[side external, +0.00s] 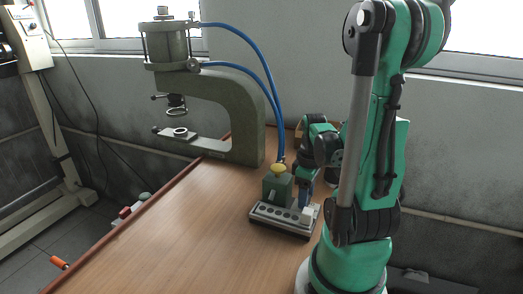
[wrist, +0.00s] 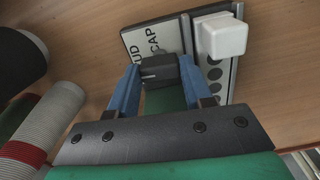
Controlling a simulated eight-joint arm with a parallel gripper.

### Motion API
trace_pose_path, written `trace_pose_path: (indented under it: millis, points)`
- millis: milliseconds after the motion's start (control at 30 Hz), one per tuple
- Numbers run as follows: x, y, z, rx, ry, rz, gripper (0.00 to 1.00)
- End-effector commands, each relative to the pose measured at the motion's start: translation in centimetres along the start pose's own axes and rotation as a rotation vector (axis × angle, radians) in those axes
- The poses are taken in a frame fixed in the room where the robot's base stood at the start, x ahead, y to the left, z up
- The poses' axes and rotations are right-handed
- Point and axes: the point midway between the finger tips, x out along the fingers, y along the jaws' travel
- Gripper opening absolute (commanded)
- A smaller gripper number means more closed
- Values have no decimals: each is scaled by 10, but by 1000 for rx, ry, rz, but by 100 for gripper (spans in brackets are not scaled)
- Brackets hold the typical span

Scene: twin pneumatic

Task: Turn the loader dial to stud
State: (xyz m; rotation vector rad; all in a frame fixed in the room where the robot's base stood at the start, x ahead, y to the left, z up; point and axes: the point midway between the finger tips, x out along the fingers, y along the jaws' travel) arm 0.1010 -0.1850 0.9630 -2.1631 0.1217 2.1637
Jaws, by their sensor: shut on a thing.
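The loader dial is a black knob (wrist: 158,70) on a pale label plate (wrist: 140,35) in the wrist view. The plate carries the words CAP and a partly hidden one ending in UD. My gripper (wrist: 160,72) has its two blue fingers shut on the knob, one on each side. Which label the knob points to I cannot tell clearly. In the side view the loader (side external: 283,219) is a pale strip with a row of holes, and my gripper (side external: 306,190) is down at its far right part; the dial is hidden there.
A white block (wrist: 222,36) sits close to the right of the dial. A green box with a yellow button (side external: 278,169) stands behind the loader. A green C-frame press (side external: 246,105) with blue hoses stands at the back. The table's (side external: 175,240) front left is clear.

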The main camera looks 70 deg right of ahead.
Motion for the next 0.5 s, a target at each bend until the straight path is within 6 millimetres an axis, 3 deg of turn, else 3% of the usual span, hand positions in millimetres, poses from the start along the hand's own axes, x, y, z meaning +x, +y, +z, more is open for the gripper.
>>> trace_pose_path:
  millis: [500]
  points:
    - [0,0,0,-83,0,0,0]
